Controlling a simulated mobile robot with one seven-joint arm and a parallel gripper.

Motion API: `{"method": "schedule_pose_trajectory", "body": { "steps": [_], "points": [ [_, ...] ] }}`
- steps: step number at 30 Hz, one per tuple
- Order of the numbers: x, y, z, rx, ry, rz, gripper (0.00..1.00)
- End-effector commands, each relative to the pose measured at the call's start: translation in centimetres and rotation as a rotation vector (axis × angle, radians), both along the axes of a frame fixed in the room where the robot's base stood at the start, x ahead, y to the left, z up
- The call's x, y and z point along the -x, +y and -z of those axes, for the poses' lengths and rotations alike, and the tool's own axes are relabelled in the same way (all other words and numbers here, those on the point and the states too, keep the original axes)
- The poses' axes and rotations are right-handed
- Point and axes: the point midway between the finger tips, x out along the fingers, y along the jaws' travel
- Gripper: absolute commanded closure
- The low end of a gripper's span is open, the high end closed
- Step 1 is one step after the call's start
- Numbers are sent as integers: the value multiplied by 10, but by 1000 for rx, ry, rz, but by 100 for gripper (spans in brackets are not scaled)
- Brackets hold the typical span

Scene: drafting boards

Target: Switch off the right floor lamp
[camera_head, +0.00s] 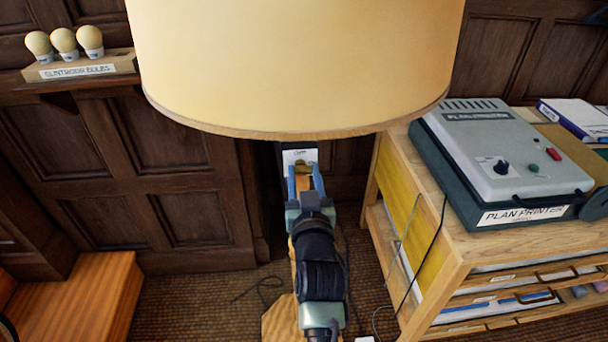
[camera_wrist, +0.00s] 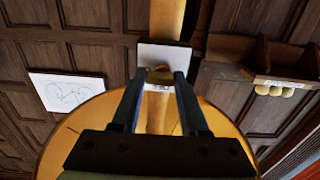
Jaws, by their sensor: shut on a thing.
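The floor lamp's large cream shade (camera_head: 295,65) fills the top middle of the head view. Its wooden post (camera_wrist: 167,18) shows in the wrist view, with the warm-coloured shade (camera_wrist: 95,125) behind my gripper. A white switch plate (camera_head: 299,156) is on the post, also in the wrist view (camera_wrist: 150,52). Part of the wooden lamp base (camera_head: 280,320) shows under my arm. The knob's setting cannot be read.
A plan printer (camera_head: 500,160) stands on a wooden cabinet (camera_head: 430,235) close at right. Loose cables (camera_head: 262,290) lie on the floor. A shelf with several bulbs (camera_head: 80,70) is at left, above an orange wooden box (camera_head: 95,300). Dark panelling stands behind.

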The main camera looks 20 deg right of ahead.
Motion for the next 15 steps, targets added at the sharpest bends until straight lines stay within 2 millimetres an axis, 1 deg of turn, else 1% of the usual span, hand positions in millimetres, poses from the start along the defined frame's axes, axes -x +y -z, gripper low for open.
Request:
{"method": "schedule_pose_trajectory", "body": {
  "steps": [8, 15],
  "points": [
    [0, -1, 2, 69, 20, 1, 100],
    [0, -1, 2, 234, 64, 1, 100]
  ]
}}
